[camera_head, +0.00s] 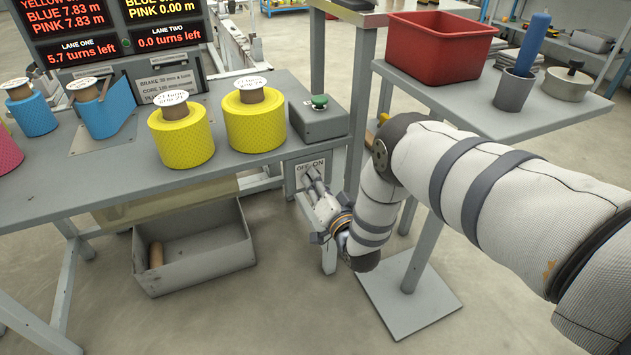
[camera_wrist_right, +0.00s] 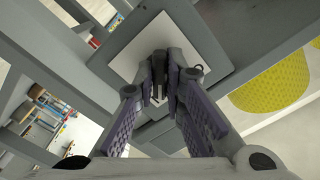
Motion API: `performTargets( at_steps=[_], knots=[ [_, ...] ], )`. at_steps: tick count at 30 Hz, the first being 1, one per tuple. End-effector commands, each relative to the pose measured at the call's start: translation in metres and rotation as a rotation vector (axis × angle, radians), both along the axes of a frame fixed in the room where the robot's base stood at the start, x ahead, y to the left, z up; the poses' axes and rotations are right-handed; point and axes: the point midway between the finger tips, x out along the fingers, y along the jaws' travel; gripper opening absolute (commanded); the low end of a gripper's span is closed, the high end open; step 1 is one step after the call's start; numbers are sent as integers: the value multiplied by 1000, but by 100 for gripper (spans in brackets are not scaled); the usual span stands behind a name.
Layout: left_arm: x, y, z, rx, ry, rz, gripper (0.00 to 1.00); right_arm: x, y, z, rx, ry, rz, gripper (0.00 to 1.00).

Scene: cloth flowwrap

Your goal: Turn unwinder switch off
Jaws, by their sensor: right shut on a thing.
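The unwinder switch is a small grey box with a pale plate (camera_head: 300,166) marked OFF and ON, mounted below the front edge of the grey table. My right gripper (camera_head: 311,178) reaches up to it from below right. In the right wrist view its two fingers (camera_wrist_right: 162,95) are closed around a dark lever in front of the pale plate (camera_wrist_right: 128,62). The fingers hide most of the lever, so I cannot tell which marking it points to. My left gripper is in neither view.
Two yellow rolls (camera_head: 181,135) and blue rolls (camera_head: 108,108) stand on the table (camera_head: 85,190). A grey box with a green button (camera_head: 319,103) sits near its right end. A grey bin (camera_head: 193,258) is below. A red bin (camera_head: 436,47) stands on a side table at right.

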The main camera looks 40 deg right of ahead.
Motion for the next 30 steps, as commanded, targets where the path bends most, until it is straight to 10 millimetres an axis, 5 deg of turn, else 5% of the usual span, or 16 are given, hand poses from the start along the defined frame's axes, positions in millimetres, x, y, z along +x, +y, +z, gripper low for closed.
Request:
performTargets(
  at_steps=[30],
  knots=[
    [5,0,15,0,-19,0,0,-1,1,-1,-876,213,3,0]
  ],
)
